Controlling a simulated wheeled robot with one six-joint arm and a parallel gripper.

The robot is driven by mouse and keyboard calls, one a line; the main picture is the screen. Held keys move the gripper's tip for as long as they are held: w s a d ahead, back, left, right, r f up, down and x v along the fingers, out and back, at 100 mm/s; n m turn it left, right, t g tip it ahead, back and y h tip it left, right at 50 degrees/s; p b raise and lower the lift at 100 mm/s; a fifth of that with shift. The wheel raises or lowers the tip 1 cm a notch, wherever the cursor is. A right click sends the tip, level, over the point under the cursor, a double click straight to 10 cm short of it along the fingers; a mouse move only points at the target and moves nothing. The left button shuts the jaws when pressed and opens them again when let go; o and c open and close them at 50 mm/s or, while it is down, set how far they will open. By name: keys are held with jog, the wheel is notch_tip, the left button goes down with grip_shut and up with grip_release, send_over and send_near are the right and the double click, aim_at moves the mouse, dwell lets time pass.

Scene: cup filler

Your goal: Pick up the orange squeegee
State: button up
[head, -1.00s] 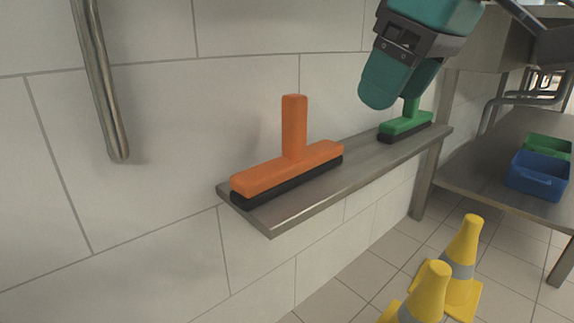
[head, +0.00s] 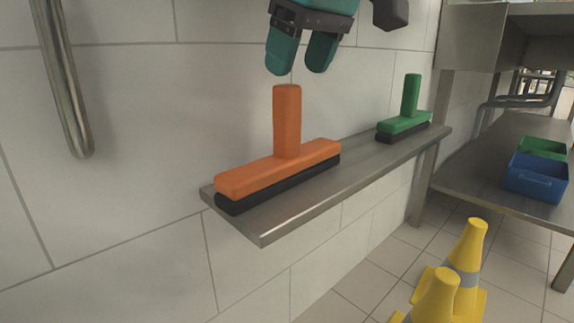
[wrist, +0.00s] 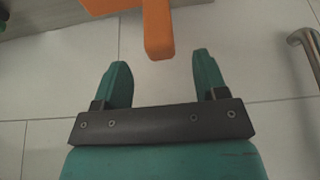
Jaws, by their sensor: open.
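The orange squeegee (head: 287,125) rests on a metal wall shelf (head: 330,195), its handle upright and its black rubber strip on the shelf. My gripper (head: 299,70) is open and empty, with teal fingertips just above the top of the handle in the head view. In the wrist view the orange handle (wrist: 158,30) points down the picture between the two open fingers (wrist: 162,72), beyond their tips. No contact shows. Part of the squeegee's crossbar is cut off at the top edge of the wrist view.
A green squeegee (head: 410,98) stands farther right on the same shelf. The tiled wall is close behind. A metal pipe (head: 62,80) hangs at left. Yellow cones (head: 465,255) stand on the floor. A steel table at right holds blue (head: 537,178) and green (head: 543,147) bins.

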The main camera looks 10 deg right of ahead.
aim_at(288, 84)
jog(key=shift+w+a+f, duration=0.2)
jog(key=shift+w+a, duration=0.05)
jog(key=shift+w, duration=0.05)
jog(key=b+x, duration=0.4)
jog(key=shift+f, duration=0.4)
jog(key=shift+w+r, duration=0.1)
jog(key=shift+r, duration=0.05)
jog(key=shift+c, duration=0.2)
jog(key=c, duration=1.1)
jog(key=shift+r, duration=0.15)
jog(key=shift+c, duration=0.2)
